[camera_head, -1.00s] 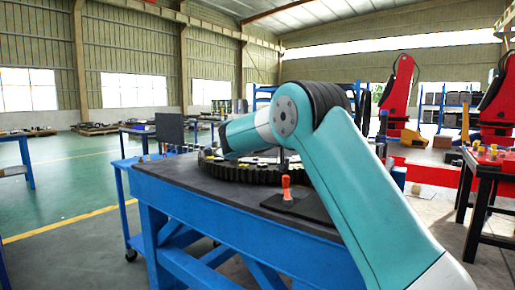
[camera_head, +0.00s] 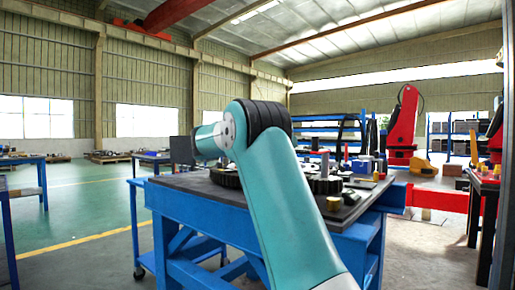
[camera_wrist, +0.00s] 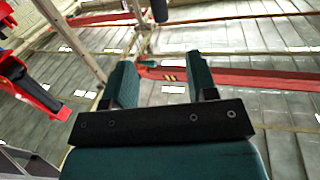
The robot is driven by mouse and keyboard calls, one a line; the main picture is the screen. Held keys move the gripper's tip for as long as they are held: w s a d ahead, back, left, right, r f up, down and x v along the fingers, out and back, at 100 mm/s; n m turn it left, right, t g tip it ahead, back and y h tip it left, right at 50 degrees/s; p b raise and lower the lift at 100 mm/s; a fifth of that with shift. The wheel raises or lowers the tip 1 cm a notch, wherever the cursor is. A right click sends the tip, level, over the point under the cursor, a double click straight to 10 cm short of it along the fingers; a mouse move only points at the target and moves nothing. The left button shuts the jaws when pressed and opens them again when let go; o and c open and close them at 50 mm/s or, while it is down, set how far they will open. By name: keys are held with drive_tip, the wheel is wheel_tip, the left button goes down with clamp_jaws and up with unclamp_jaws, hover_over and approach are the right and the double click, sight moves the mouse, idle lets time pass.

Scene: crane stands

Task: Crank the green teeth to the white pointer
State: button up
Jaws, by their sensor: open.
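A dark toothed ring (camera_head: 226,178) lies on the blue table (camera_head: 190,206) in the head view, largely hidden behind my teal arm. I cannot make out any green teeth or white pointer. The orange-handled crank seen earlier is not visible now. My gripper (camera_wrist: 160,76) shows in the wrist view with its two dark green fingers apart and nothing between them. It is aimed up at the roof and walls, away from the table. In the head view my gripper is not visible.
A red machine (camera_head: 403,126) is further back.

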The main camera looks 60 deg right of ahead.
drive_tip(key=shift+a, duration=0.25)
